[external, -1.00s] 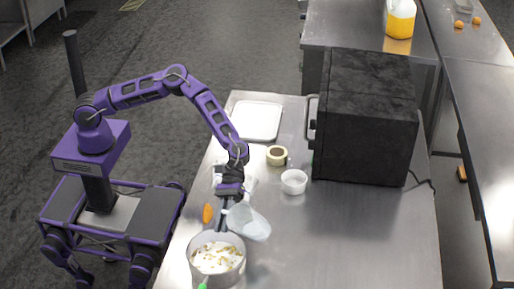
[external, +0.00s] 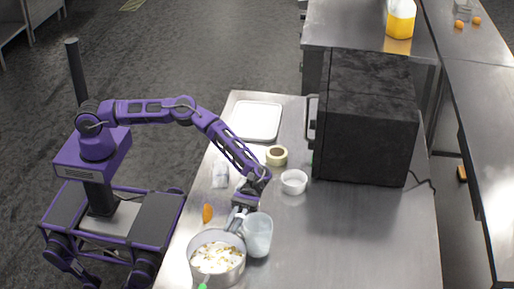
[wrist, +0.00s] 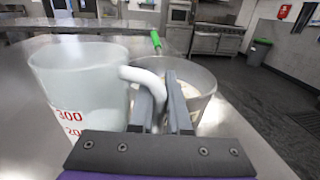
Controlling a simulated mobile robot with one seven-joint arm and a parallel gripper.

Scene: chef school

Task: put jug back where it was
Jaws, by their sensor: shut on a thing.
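The jug (external: 258,236) is a translucent measuring jug with red markings. It is upright beside the right side of the pot, at or just above the table; I cannot tell if it touches the table. My gripper (external: 238,219) is shut on its handle. In the wrist view the jug (wrist: 75,85) is at the left, and its white handle (wrist: 150,80) runs between the fingers of my gripper (wrist: 162,95).
A metal pot (external: 218,274) with white and yellowish contents stands close to the jug. The table's right front is clear.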

